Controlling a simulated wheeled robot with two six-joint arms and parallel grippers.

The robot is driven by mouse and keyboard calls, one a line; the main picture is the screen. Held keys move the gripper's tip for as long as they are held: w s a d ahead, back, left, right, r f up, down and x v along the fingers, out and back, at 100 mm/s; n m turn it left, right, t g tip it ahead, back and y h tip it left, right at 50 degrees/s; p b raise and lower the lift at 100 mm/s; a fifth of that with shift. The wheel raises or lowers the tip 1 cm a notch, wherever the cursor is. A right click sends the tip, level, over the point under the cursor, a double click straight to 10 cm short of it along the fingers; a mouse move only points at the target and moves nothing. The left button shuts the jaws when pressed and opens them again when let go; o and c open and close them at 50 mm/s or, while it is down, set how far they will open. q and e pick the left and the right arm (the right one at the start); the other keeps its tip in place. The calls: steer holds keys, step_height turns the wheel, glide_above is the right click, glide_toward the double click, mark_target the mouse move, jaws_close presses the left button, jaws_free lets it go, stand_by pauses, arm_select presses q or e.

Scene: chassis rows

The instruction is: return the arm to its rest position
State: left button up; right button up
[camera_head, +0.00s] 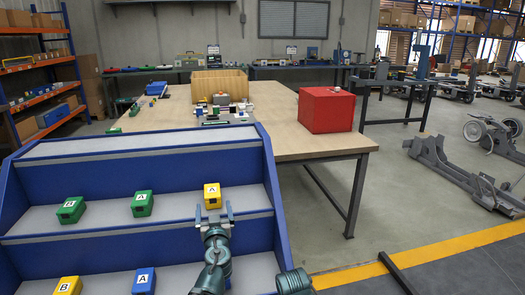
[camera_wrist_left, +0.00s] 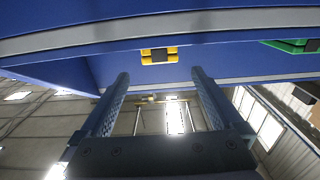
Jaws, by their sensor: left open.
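My left gripper (camera_head: 214,211) is open, in front of the blue stepped rack (camera_head: 85,222). Just beyond its fingers, a yellow block (camera_head: 212,196) marked A sits on the upper grey step. In the left wrist view the open fingers (camera_wrist_left: 161,78) have nothing between them, and the yellow block (camera_wrist_left: 158,56) shows past them, apart from both. My right gripper is not in view; a teal part of my own body shows at the bottom edge of the head view.
Green blocks (camera_head: 143,204) (camera_head: 71,210) share the upper step; a blue block (camera_head: 144,282) and another yellow block (camera_head: 68,286) are on the lower step. Behind is a wooden table (camera_head: 273,139) with a red box (camera_head: 326,110).

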mark_target(212, 190)
arm_select(q)
steer(key=x, duration=1)
steer(key=shift+w+f, duration=0.1)
steer(key=shift+w, duration=0.2)
steer(key=shift+w+a+f, duration=0.1)
steer(key=shift+w+a, duration=0.05)
steer(key=shift+w, duration=0.05)
